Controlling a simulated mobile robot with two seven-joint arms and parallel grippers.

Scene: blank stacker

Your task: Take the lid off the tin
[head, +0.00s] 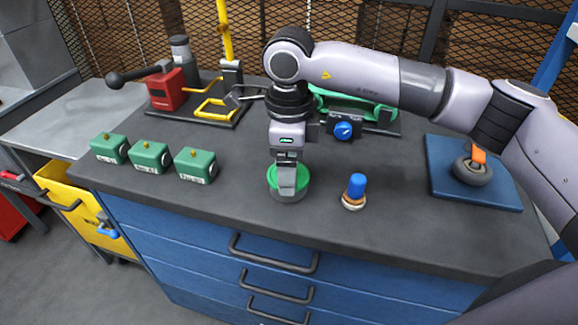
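The tin (287,201) stands near the front edge of the dark worktop, a low dark round body. Its green lid (273,180) is on top of it, partly hidden by my gripper. My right gripper (286,188) comes down from above, with its fingers at the lid's middle. The fingers are seen nearly edge-on, and what lies between them is hidden, so I cannot tell whether they grip the lid. My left gripper is not in view.
A blue-handled brush (355,192) stands right of the tin. Several green boxes (195,166) line the left. A red and yellow device (168,90) and a green device (345,108) stand behind. A blue mat (440,180) with a caster (473,170) lies right.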

